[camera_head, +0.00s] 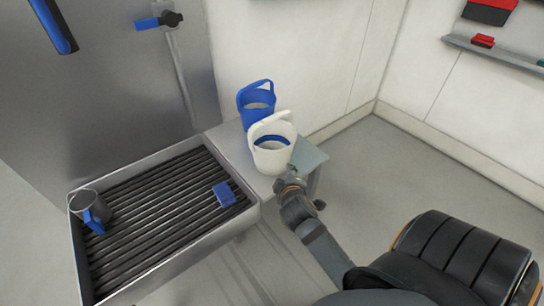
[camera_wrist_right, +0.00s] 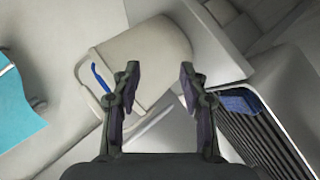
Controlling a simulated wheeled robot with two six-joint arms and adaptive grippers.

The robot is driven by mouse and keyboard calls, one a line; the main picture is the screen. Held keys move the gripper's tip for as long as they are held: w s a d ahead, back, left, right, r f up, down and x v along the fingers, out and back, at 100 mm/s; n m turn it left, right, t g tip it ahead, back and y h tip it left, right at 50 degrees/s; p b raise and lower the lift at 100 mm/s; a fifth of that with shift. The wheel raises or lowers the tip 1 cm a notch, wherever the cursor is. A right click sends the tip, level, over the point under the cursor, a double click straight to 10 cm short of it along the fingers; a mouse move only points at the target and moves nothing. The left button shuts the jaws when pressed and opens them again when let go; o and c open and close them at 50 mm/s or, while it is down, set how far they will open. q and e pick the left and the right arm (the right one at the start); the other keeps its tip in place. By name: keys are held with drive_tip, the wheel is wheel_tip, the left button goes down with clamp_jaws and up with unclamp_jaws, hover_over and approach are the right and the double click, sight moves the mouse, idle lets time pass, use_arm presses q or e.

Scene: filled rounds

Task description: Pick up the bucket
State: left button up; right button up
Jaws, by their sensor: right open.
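A white bucket (camera_head: 272,155) with a raised handle and blue inside its rim stands upright on a pale ledge beside the drain basin. A blue bucket (camera_head: 257,102) stands just behind it. My right gripper (camera_head: 286,184) is low at the front right of the white bucket. In the wrist view, my right gripper (camera_wrist_right: 159,70) is open, with the white bucket (camera_wrist_right: 160,45) ahead of and beyond its fingertips. Whether the fingers touch the bucket is unclear. My left gripper is out of view.
A metal basin (camera_head: 255,212) with a dark slatted grate lies left of the ledge. It holds a blue block (camera_head: 224,194) and a metal jug (camera_head: 88,206) with a blue handle. A grey-green surface (camera_head: 310,157) adjoins the bucket's right. Open floor (camera_head: 400,170) lies further right.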

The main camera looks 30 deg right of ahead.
sight(273, 121)
drive_tip(key=w+r+n+t+h, duration=0.2)
drive_tip(key=w+r+n+t, duration=0.45)
drive_tip(key=r, duration=0.55)
drive_tip(key=shift+g, duration=0.35)
drive_tip(key=x, duration=0.5)
drive_tip(key=shift+s+d+f, duration=0.15)
drive_tip(key=shift+f, duration=0.25)
drive_tip(key=x, duration=0.3)
drive_tip(key=f+x, duration=0.1)
drive_tip(key=x, duration=0.1)
drive_tip(key=shift+d, duration=0.15)
clamp_jaws()
drive_tip(key=shift+r, duration=0.1)
